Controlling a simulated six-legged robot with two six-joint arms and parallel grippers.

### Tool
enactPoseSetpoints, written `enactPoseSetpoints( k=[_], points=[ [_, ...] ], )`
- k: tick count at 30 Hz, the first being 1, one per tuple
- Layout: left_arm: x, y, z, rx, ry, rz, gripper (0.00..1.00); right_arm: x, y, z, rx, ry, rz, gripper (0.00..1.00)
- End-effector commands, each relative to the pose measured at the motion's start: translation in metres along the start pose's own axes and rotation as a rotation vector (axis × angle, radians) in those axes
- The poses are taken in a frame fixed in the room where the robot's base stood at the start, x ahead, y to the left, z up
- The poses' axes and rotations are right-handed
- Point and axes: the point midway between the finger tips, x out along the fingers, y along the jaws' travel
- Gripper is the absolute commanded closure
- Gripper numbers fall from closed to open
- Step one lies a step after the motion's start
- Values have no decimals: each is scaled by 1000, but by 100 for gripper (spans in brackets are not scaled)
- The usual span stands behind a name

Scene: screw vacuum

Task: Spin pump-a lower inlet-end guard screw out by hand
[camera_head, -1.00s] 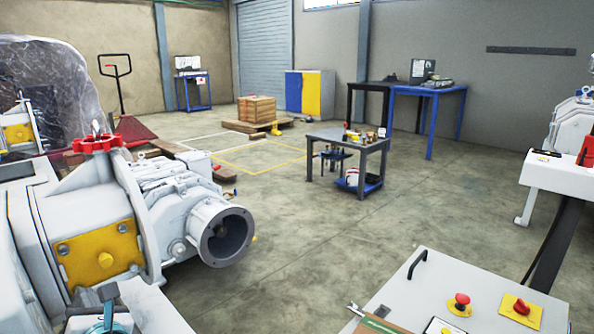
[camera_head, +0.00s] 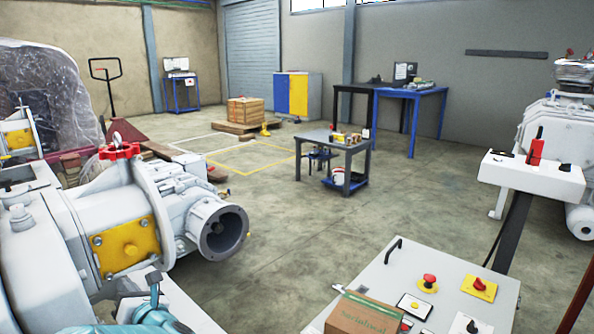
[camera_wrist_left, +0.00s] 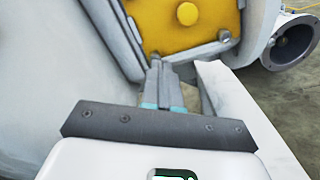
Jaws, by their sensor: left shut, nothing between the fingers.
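The white pump (camera_head: 85,222) stands at the left with a yellow guard plate (camera_head: 118,250) on its side. Upper guard screws (camera_head: 97,240) show at the plate's corners. In the wrist view the plate (camera_wrist_left: 165,22) fills the top, with a large yellow plug (camera_wrist_left: 188,13) and a screw (camera_wrist_left: 224,36) at its lower right corner. My left gripper (camera_head: 154,284) is shut and empty, just below the plate. In the wrist view its fingertips (camera_wrist_left: 157,66) are at the plate's lower left edge, hiding that corner; contact cannot be told. My right gripper is out of view.
A white ledge (camera_wrist_left: 228,95) lies close to the right of my left fingers. The pump's open flange (camera_head: 222,232) juts out to the right. A control panel (camera_head: 455,285) with red buttons and a brown box (camera_head: 362,318) stand at the lower right. Floor between is clear.

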Motion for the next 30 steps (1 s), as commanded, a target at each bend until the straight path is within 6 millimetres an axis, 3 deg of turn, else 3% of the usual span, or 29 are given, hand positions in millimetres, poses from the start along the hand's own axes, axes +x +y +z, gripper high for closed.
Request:
enactPoseSetpoints(
  k=[5, 13, 18, 30],
  points=[
    [9, -6, 5, -2, -1, 0, 100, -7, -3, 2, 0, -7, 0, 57],
    [45, -6, 8, -1, 1, 2, 100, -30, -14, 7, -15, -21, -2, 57],
    [65, -10, 1, -5, -2, 3, 100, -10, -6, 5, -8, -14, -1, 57],
    [74, -5, 3, -2, -1, 2, 100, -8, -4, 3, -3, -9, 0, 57]
  ],
)
